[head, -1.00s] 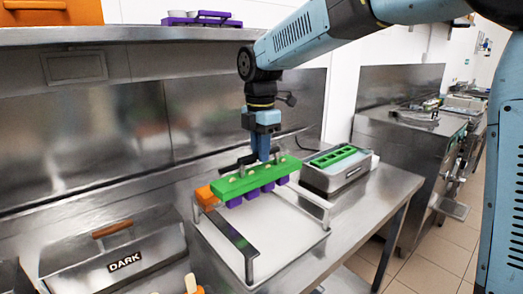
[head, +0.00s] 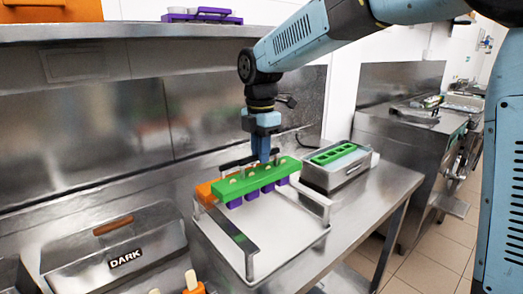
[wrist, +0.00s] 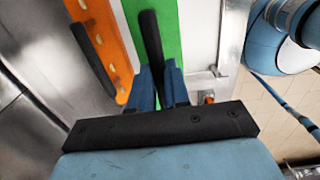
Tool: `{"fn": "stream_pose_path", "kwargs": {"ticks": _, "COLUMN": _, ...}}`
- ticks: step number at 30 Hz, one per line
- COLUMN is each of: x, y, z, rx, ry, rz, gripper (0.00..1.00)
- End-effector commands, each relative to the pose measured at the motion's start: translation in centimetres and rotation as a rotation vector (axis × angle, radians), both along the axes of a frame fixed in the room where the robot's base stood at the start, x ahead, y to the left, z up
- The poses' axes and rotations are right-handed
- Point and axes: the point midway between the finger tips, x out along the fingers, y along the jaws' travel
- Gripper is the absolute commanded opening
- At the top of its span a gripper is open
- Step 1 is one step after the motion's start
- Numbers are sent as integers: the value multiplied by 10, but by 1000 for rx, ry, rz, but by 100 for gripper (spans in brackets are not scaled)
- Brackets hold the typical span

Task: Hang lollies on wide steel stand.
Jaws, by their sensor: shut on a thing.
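My gripper (head: 264,156) is shut on the black handle of a green bar (head: 232,186). Purple lollies (head: 252,195) hang below the bar, with stick ends showing along its top. The bar is level and lies across the wide steel stand (head: 242,240), close above its two side rails; I cannot tell whether it touches them. An orange bar (head: 205,190) with a black handle sits right behind it at the stand's back end. In the wrist view the green bar (wrist: 180,25) runs beside the orange bar (wrist: 110,40), and their contact is unclear.
A steel bin with a green slotted rack (head: 334,154) stands close to the right of the stand. A box marked DARK (head: 125,262) is at the left, with upright lolly sticks (head: 191,280) in front. A shelf (head: 130,35) runs overhead. The stand's front half is clear.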

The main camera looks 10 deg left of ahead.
Motion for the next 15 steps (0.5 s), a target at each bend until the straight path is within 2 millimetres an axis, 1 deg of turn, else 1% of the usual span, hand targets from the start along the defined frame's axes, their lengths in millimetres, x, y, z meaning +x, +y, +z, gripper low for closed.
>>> {"fn": "stream_pose_path", "kwargs": {"ticks": 15, "x": 0, "y": 0, "z": -8, "rx": 1, "ry": -1, "rz": 0, "gripper": 0}}
